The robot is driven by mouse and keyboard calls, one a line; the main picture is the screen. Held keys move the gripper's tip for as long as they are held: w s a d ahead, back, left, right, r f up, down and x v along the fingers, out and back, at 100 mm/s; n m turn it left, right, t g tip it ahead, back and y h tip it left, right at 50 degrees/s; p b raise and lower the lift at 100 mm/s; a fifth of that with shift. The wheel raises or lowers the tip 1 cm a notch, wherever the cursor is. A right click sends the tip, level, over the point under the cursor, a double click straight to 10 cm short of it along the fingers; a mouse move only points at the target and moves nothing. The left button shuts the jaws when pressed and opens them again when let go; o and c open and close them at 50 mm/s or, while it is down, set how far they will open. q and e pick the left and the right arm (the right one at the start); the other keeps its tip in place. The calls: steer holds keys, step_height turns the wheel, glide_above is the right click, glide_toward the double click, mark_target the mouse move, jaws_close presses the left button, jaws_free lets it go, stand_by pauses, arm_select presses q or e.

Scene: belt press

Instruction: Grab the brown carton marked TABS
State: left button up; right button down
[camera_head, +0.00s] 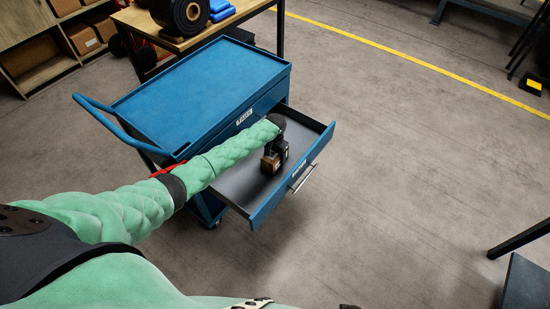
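My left arm reaches across the picture to the open drawer (243,185) of a blue tool trolley. My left gripper (276,155) is dark and points down inside the drawer. A small brown thing (268,163) shows at the gripper's lower end, perhaps the carton. It is mostly hidden by the gripper, and I cannot read any marking on it. I cannot tell whether the fingers are around it or apart from it.
The trolley's blue top (205,85) is bare, with a push handle (115,125) at its left. A bench (235,15) with a black roll (180,14) stands behind. Several brown cartons (83,39) sit on a shelf at upper left.

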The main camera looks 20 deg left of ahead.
arm_select(q)
steer(key=c, duration=0.7)
steer(key=shift+c, duration=0.2)
